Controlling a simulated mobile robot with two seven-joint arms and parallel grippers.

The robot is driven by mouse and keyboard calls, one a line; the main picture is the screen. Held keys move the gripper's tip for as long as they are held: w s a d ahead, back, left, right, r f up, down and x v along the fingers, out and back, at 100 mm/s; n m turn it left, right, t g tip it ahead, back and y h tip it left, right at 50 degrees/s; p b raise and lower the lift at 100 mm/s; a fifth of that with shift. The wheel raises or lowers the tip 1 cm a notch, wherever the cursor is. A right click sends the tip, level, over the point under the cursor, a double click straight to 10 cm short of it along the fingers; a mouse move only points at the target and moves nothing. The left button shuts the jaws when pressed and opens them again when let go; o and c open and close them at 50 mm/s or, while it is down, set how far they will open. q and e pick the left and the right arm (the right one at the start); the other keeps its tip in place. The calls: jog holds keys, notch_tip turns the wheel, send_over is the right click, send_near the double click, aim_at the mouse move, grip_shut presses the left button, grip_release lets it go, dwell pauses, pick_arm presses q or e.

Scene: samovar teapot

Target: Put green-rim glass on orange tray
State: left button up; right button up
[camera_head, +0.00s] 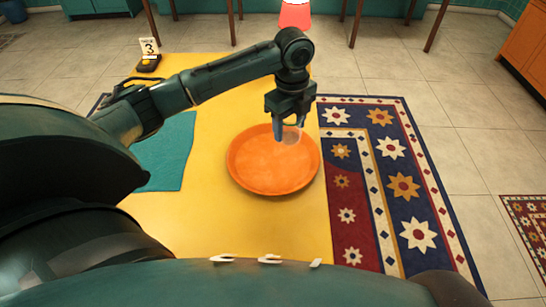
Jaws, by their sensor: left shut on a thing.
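The orange tray (250,170) is round with a raised rim and lies on the yellow tabletop near its right edge. My left gripper (287,129) points down over the upper right part of the tray. It is shut on a small clear glass (292,136), which shows faintly between and below the fingers. The glass's rim colour cannot be made out, and the gripper hides much of it. I cannot tell whether the glass touches the tray. My right gripper is not in view.
A teal cloth (168,152) lies left of the tray. A dark item (149,63) with a yellow top and a number 3 card (150,46) are at the table's far left. A red-and-white object (295,14) shows at the far end. A patterned rug (403,186) lies to the right.

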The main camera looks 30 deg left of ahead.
pick_arm(q)
jog(key=m, duration=0.1)
jog(key=w+a+m, duration=0.1)
jog(key=m, duration=0.1)
jog(key=a+f+m, duration=0.1)
jog(key=shift+w+m, duration=0.2)
jog(key=shift+m, duration=0.2)
send_over(283, 161)
notch_tip(283, 161, down, 10)
jog(key=shift+w+r, duration=0.1)
jog(key=o, duration=1)
jog(key=shift+f, duration=0.2)
jog(key=shift+o, duration=0.2)
jog(key=shift+r, duration=0.1)
notch_tip(283, 161, up, 12)
jog(key=shift+r+p, duration=0.1)
jog(key=shift+p, duration=0.2)
jog(key=shift+d, duration=0.1)
